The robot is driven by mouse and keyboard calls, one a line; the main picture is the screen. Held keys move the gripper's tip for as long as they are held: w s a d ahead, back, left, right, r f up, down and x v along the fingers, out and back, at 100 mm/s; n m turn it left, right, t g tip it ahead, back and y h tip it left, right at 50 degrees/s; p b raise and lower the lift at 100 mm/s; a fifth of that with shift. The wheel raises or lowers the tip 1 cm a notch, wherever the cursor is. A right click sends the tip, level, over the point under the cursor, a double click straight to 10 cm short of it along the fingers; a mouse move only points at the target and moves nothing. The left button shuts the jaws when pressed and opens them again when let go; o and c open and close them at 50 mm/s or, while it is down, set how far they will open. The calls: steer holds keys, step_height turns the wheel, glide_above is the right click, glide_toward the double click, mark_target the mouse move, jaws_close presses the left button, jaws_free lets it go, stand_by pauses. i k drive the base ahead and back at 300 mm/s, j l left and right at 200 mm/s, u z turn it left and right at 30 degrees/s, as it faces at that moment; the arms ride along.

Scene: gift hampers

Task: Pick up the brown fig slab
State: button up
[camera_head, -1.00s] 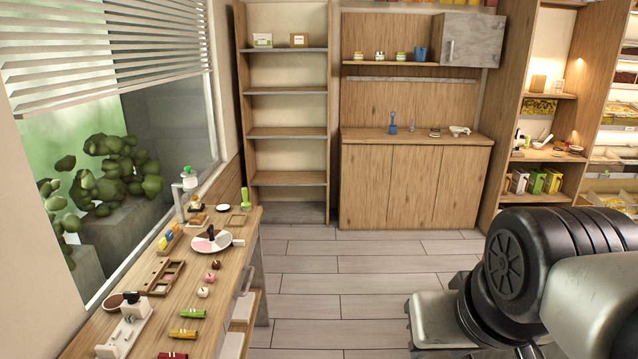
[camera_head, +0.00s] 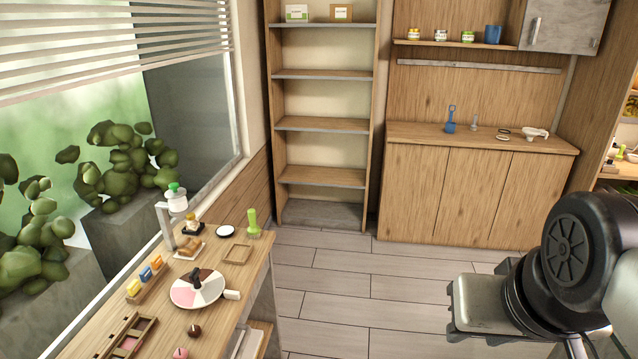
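A small brown block (camera_head: 188,246) lies on a pale board near the far end of the wooden table (camera_head: 262,268). It may be the brown fig slab, but it is too small to tell for sure. Nothing is touching it from my side. My arm's dark and grey links show at the lower right, over the floor and well apart from the table.
Shelves (camera_head: 320,125) and a cabinet (camera_head: 460,195) stand behind. Floor between is clear.

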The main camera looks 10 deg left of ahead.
mark_target(189, 247)
steer(key=i+u, duration=0.15)
steer(key=i, duration=0.35)
steer(key=i+l+u, duration=0.15)
steer(key=i, duration=0.35)
steer(key=i+l+u, duration=0.15)
steer(key=i, duration=0.35)
steer(key=i+u, duration=0.2)
steer(key=u, duration=0.2)
steer(key=i+u, duration=0.15)
steer(key=u, duration=0.25)
steer(key=i+l+u, duration=0.2)
steer(key=u, duration=0.15)
steer(key=i+l+u, duration=0.15)
steer(key=u, duration=0.25)
steer(key=i+l+u, duration=0.15)
steer(key=u, duration=0.2)
steer(key=i+l+u, duration=0.15)
steer(key=u, duration=0.15)
steer(key=i+l+u, duration=0.2)
steer(key=u, duration=0.15)
